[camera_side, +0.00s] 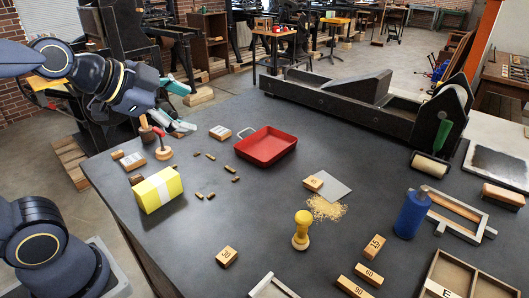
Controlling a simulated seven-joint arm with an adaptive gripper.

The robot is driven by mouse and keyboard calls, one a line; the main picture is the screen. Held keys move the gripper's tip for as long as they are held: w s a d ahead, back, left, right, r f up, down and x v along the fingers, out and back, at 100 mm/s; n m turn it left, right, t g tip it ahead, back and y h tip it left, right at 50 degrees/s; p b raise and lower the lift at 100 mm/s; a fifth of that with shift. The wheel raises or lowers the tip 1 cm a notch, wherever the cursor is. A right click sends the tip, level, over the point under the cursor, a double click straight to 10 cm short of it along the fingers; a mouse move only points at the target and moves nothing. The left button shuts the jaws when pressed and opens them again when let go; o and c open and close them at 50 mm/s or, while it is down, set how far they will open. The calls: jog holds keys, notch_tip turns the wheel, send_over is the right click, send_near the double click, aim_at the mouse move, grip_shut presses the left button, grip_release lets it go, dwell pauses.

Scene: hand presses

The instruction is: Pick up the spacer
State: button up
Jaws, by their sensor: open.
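My gripper (183,107) is open and empty at the upper left, its teal-tipped fingers spread above the table's back left edge. I cannot tell for sure which piece is the spacer. Small brown pieces (211,156) lie scattered on the table between the yellow-and-white block and the red tray, to the lower right of my gripper. Wooden blocks with numbers stand near the front, one marked 30 (226,256) and others marked 15 (374,247), 60 (368,274) and 90 (354,287). My gripper is apart from all of these.
Wooden-handled tools (162,150) stand just below my gripper. A yellow-and-white block (158,190), a red tray (266,159), a yellow-handled stamp (302,232) and a blue bottle (411,215) stand on the dark table (270,205). A long black press (345,108) lines the back.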

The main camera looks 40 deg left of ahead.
jog(key=w+f+m+t, duration=0.1)
jog(key=w+m+t, duration=0.1)
jog(key=w+m, duration=0.5)
jog(key=m+t, duration=0.1)
jog(key=m, duration=1.9)
send_near(313, 182)
jog(key=w, duration=0.1)
jog(key=w+f, duration=0.1)
jog(key=w, duration=0.1)
jog(key=shift+w+f+y, duration=0.1)
jog(key=shift+f+y, duration=0.2)
jog(key=x, duration=0.5)
jog(key=shift+w+d, duration=0.15)
jog(key=shift+w, duration=0.25)
jog(key=c, duration=1)
